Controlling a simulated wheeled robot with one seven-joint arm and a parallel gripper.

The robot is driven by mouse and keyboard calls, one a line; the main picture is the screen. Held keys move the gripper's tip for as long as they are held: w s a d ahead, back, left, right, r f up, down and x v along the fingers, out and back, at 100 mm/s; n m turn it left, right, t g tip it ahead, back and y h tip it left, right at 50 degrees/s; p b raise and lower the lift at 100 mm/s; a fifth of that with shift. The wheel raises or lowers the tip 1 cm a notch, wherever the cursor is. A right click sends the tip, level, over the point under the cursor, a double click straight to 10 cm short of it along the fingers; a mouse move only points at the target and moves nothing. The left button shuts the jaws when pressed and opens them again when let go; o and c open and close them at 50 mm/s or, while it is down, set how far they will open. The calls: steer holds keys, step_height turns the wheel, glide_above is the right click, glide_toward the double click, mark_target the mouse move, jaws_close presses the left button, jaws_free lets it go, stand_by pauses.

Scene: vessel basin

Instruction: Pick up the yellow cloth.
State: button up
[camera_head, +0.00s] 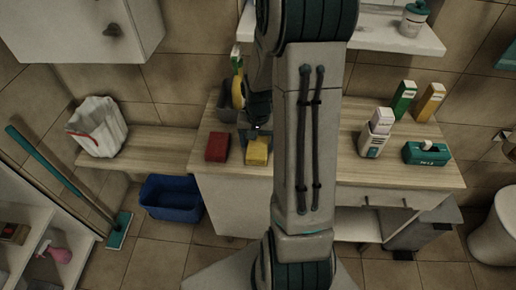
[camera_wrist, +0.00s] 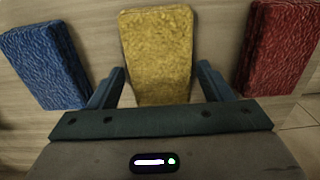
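The yellow cloth (camera_head: 257,152) is a thick block-like pad lying on the wooden counter. It also shows in the wrist view (camera_wrist: 157,50), at the middle top. My gripper (camera_head: 257,135) is at the cloth in the head view. In the wrist view my gripper (camera_wrist: 161,70) is open, one finger on each side of the cloth's near end, with a gap on both sides. Whether the fingertips are level with the cloth or above it I cannot tell. The cloth's near edge is hidden by the gripper body.
A red cloth (camera_head: 217,147) lies close by, right in the wrist view (camera_wrist: 282,45); a blue cloth (camera_wrist: 47,62) lies left there. Bottles (camera_head: 375,135), boxes (camera_head: 404,98) and a green case (camera_head: 426,153) stand on the counter. A blue basin (camera_head: 172,198) is on the floor.

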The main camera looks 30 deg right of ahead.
mark_target(258, 143)
steer(key=c, duration=0.6)
steer(key=shift+c, duration=0.2)
steer(key=shift+r, duration=0.15)
steer(key=shift+r, duration=0.55)
step_height(258, 143, up, 2)
steer(key=shift+r, duration=0.25)
steer(key=s+d+r+b, duration=0.1)
steer(key=s+d+r, duration=0.6)
steer(key=d, duration=0.2)
steer(key=shift+s+b, duration=0.15)
steer(key=shift+b, duration=0.2)
steer(key=o, duration=0.3)
steer(key=shift+d, duration=0.1)
steer(key=shift+c, duration=1.1)
